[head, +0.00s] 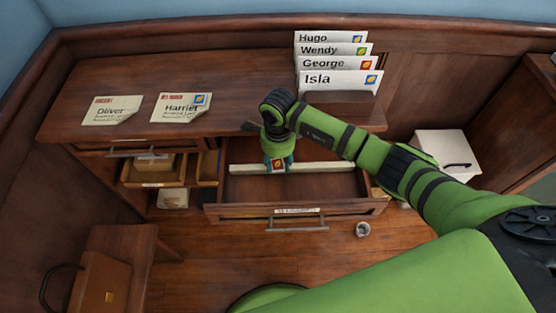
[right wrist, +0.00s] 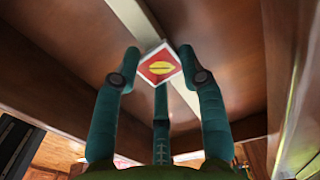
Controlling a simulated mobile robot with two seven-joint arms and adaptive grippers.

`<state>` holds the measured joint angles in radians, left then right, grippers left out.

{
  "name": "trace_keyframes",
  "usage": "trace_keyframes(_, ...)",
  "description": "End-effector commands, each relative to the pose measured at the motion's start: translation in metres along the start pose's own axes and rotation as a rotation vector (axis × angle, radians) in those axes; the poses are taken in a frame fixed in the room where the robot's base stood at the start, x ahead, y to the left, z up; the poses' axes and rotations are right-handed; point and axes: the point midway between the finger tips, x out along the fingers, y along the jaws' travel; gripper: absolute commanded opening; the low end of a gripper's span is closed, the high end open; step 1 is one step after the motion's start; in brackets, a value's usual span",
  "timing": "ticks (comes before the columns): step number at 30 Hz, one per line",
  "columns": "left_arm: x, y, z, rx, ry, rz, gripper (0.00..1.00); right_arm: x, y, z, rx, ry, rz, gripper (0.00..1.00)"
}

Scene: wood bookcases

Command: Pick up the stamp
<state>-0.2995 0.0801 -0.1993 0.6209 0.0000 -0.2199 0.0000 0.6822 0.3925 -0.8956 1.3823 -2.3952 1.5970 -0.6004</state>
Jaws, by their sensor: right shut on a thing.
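The stamp (right wrist: 159,68) is a small red square with a yellow shape and a white border. In the right wrist view it sits between the teal fingertips of my right gripper (right wrist: 160,62), which is shut on it. In the head view my right gripper (head: 279,161) points down over the open drawer (head: 345,187), and the stamp (head: 278,164) shows at its fingertips, close to the pale divider strip (head: 325,168). I cannot tell whether the stamp touches the strip. My left gripper is not in view.
Envelopes for Oliver (head: 112,110) and Harriet (head: 180,107) lie on the desk top (head: 230,82). Several named envelopes stand in a rack (head: 345,97). A smaller open drawer (head: 207,166) is to the left. A small cup (head: 363,229) and a white box (head: 443,150) stand nearby.

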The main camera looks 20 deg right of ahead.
Motion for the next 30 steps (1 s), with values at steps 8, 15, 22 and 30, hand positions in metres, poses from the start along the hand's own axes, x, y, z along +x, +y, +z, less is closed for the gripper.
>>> trace_keyframes(8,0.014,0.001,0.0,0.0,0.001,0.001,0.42,-0.048,0.009,-0.018,0.0,0.002,-0.006,0.29)
trace_keyframes(15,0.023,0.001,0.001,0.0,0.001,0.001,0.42,-0.078,0.037,-0.06,0.0,0.002,-0.006,0.29)
trace_keyframes(22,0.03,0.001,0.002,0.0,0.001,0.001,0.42,-0.099,0.057,-0.088,0.0,0.002,-0.003,0.29)
trace_keyframes(30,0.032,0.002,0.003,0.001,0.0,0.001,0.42,-0.108,0.065,-0.098,0.001,0.0,-0.002,0.29)
